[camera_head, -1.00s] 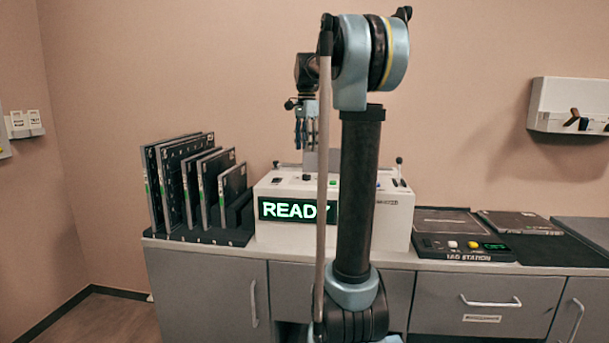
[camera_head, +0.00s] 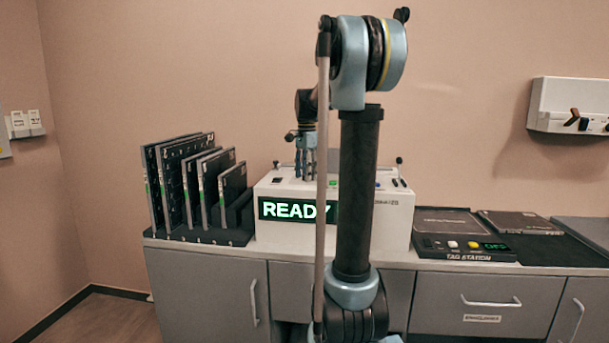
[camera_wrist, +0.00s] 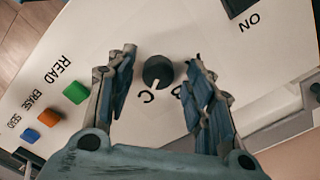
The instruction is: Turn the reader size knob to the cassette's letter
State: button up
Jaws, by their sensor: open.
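The reader (camera_head: 390,212) is a white box on the counter, and its display (camera_head: 285,209) shows READY. In the wrist view its size knob (camera_wrist: 158,71) is a black round knob with a white pointer line. The line points down and slightly left, toward a letter C (camera_wrist: 148,97). Another letter beside it is partly hidden by a finger. My gripper (camera_wrist: 158,75) is open, with one finger on each side of the knob and a gap to each.
Green (camera_wrist: 76,92), orange (camera_wrist: 48,118) and blue (camera_wrist: 30,135) buttons lie left of my gripper, labelled READ, ERASE and a blurred word. Several dark cassettes (camera_head: 172,182) stand in a rack at left. A tag station (camera_head: 466,248) sits at right.

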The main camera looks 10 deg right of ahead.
jog(key=shift+c, duration=0.3)
jog(key=c, duration=1)
jog(key=n, duration=0.4)
jog(key=shift+w+n, duration=0.1)
jog(key=shift+n, duration=0.2)
jog(key=n, duration=1.2)
jog(key=shift+n, duration=0.4)
jog(key=n, duration=0.6)
jog(key=shift+d+n, duration=0.1)
jog(key=shift+n, duration=0.3)
